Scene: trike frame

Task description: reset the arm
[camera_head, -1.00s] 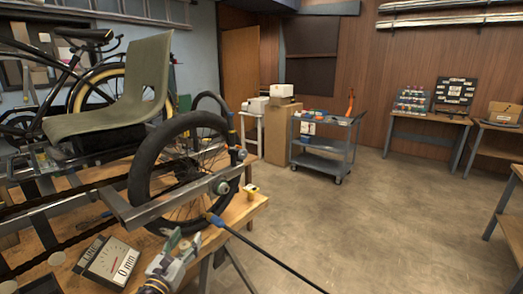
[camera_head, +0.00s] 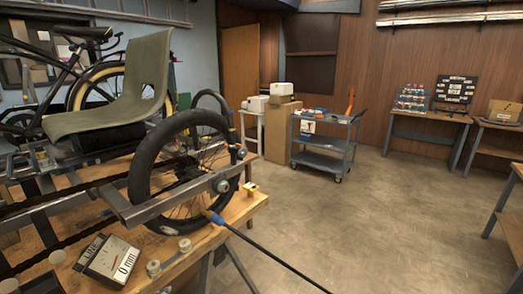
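Neither of my grippers is in the head view now, and no arm shows clearly. The trike frame stands on the wooden workbench (camera_head: 225,222) at the left, with its green-grey seat (camera_head: 125,85) and a black-tyred wheel (camera_head: 148,165). A grey metal bar (camera_head: 160,205) runs across in front of the wheel. A gauge (camera_head: 108,262) reading "0 mm" lies on the bench at the lower left. Small round metal parts (camera_head: 154,268) sit beside it.
A long black rod (camera_head: 270,255) with a blue end slants from the bench over the floor. A grey cart (camera_head: 325,150) stands mid-room. Side tables (camera_head: 430,115) line the back right. The middle floor (camera_head: 390,220) is clear.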

